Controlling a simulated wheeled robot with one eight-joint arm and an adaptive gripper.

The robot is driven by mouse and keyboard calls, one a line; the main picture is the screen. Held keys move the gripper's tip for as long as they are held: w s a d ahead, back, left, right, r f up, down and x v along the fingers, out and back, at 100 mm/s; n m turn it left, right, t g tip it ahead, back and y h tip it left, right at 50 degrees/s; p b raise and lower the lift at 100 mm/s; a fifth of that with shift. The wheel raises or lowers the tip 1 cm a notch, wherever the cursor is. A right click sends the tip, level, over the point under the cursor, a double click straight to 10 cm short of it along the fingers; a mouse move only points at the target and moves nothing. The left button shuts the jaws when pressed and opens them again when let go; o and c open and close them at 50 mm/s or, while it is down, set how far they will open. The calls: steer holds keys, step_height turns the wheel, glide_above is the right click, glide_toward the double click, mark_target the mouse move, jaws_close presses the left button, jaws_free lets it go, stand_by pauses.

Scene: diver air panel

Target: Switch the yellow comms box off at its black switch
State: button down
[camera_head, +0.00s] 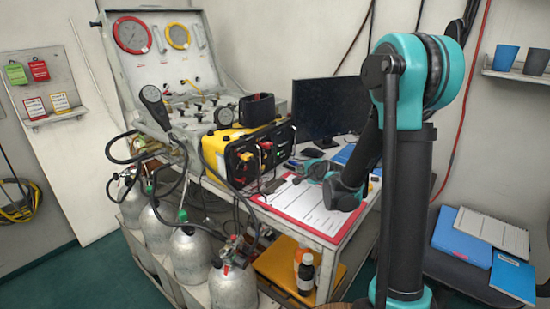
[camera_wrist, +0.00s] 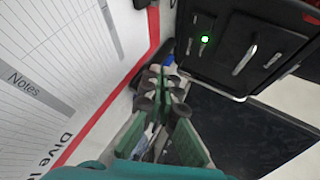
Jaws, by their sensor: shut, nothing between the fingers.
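The yellow comms box (camera_head: 215,145) stands on the table with its black front (camera_head: 262,160) facing right, bearing red and yellow fittings. I cannot pick out its black switch in the head view. My gripper (camera_head: 315,169) is shut and empty, apart from the box and to its right, above the table by the clipboard. The wrist view shows the gripper (camera_wrist: 163,85) beside a black panel (camera_wrist: 225,70) that seems to be the box's front. A lit green lamp (camera_wrist: 205,39) and several pale, lever-like parts show on it. Which of these is the switch, I cannot tell.
A red-edged clipboard (camera_head: 302,212) lies on the table under my gripper. A dark monitor (camera_head: 332,108) stands behind. A gauge panel (camera_head: 160,50) is at the back left. Gas cylinders (camera_head: 190,255) and hoses crowd the table's left front.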

mark_target(275, 160)
steer(key=shift+w+a+r, duration=0.2)
steer(key=shift+w+a, duration=0.6)
steer(key=shift+a, duration=0.4)
steer(key=shift+w+a+r, duration=0.15)
steer(key=shift+w+a, duration=0.65)
steer(key=shift+a, duration=0.4)
steer(key=shift+w+a+r, duration=0.2)
steer(key=shift+w+a, duration=0.6)
steer(key=shift+a, duration=0.4)
steer(key=shift+a, duration=0.1)
steer(key=shift+w+a, duration=0.2)
steer(key=shift+a, duration=0.1)
steer(key=shift+w+a+r, duration=0.1)
steer(key=shift+w+a, duration=0.1)
steer(key=shift+s+d, duration=0.4)
steer(key=shift+d, duration=0.2)
steer(key=shift+d, duration=0.1)
